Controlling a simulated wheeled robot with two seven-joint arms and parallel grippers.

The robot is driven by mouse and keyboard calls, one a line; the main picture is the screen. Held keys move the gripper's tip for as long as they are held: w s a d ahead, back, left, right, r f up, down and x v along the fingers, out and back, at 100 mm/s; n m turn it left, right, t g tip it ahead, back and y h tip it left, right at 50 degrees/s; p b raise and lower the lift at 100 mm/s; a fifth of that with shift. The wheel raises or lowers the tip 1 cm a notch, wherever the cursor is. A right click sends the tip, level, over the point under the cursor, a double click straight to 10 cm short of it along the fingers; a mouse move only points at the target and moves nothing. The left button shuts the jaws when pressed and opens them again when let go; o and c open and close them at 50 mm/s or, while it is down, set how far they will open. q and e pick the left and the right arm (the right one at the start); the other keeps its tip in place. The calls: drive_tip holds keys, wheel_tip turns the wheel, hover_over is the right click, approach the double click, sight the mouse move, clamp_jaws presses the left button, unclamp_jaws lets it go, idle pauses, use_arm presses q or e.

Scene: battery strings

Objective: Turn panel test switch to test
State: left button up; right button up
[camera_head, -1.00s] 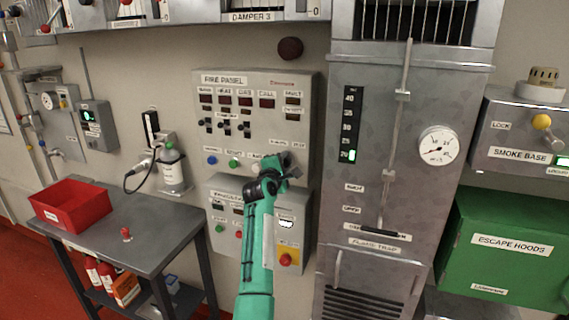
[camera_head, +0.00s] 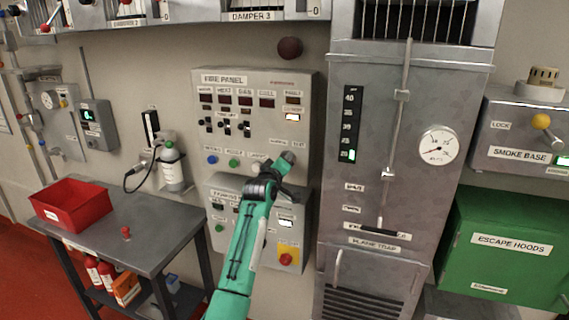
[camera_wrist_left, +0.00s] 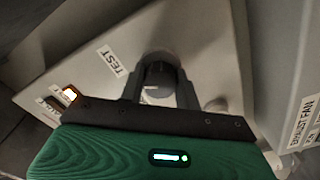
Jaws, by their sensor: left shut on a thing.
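The fire panel (camera_head: 255,85) is a grey box on the wall in the head view. My left gripper (camera_head: 287,160) is at its lower right part, and the arm hides part of the panel there. In the left wrist view, the gripper's two dark fingers (camera_wrist_left: 160,85) are shut on a round grey knob (camera_wrist_left: 158,72), the panel test switch. A "TEST" label (camera_wrist_left: 112,61) is on the panel beside it. The knob's pointer direction cannot be made out. My right gripper is not in view.
A lower control box (camera_head: 215,195) with buttons is below the panel. A steel cabinet (camera_head: 395,140) with a lever and gauge stands close on the right. A table (camera_head: 150,225) with a red bin (camera_head: 72,205) is on the left.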

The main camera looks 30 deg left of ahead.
use_arm(q)
drive_tip(key=m, duration=0.3)
drive_tip(key=shift+f, duration=0.15)
drive_tip(key=shift+m, duration=0.5)
drive_tip(key=o, duration=1)
drive_tip(key=shift+c, duration=0.2)
drive_tip(key=shift+s, duration=0.1)
drive_tip(key=b+v, duration=0.4)
drive_tip(key=v, duration=0.9)
drive_tip(key=shift+s, duration=0.35)
